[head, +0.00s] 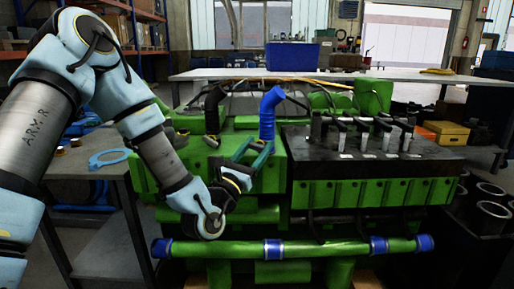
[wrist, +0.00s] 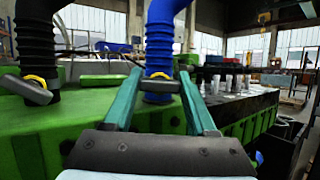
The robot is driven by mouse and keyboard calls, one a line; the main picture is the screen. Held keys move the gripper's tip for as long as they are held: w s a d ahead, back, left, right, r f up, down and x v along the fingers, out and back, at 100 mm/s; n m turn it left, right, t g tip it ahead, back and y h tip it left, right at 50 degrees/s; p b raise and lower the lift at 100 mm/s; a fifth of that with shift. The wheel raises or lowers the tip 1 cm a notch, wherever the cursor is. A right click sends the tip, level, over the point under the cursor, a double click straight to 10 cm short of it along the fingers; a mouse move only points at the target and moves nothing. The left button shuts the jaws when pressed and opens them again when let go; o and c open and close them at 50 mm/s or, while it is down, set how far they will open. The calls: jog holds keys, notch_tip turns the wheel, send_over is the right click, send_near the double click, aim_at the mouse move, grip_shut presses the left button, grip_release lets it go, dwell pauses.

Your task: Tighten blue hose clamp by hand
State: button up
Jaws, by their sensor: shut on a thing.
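The blue hose (head: 267,117) rises from the green engine (head: 345,193). It also stands in the middle of the wrist view (wrist: 160,38). The blue hose clamp (wrist: 160,85) sits low on it, with a dark tab and a yellow arc. My gripper (wrist: 160,82) has its two teal fingers on either side of this clamp and is shut on it. In the head view my gripper (head: 256,150) reaches the hose's foot from the front. The fingers partly hide the clamp there.
A black hose (head: 212,110) with a similar clamp (wrist: 28,89) stands just left. A black cover with upright parts (head: 365,140) lies to the right. A green pipe with blue bands (head: 330,249) crosses the engine's front. A grey table (head: 105,190) stands at left.

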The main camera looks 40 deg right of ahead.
jog(key=shift+m, duration=0.4)
jog(key=m+g, duration=0.2)
jog(key=m, duration=0.2)
jog(key=m+g+p, duration=0.1)
jog(key=m+g, duration=0.1)
jog(key=m, duration=0.1)
jog(key=shift+r+m, duration=0.15)
jog(key=shift+m, duration=0.25)
jog(key=m+g+p, duration=0.1)
jog(key=m, duration=0.2)
jog(key=m+g+y+p, duration=0.1)
jog(key=m, duration=0.2)
jog(key=shift+g, duration=0.3)
jog(key=shift+f+m+p, duration=0.2)
jog(key=shift+m+p, duration=0.1)
jog(key=o, duration=1.4)
jog(key=shift+c, duration=0.2)
jog(key=v, duration=1)
jog(key=shift+a, duration=0.4)
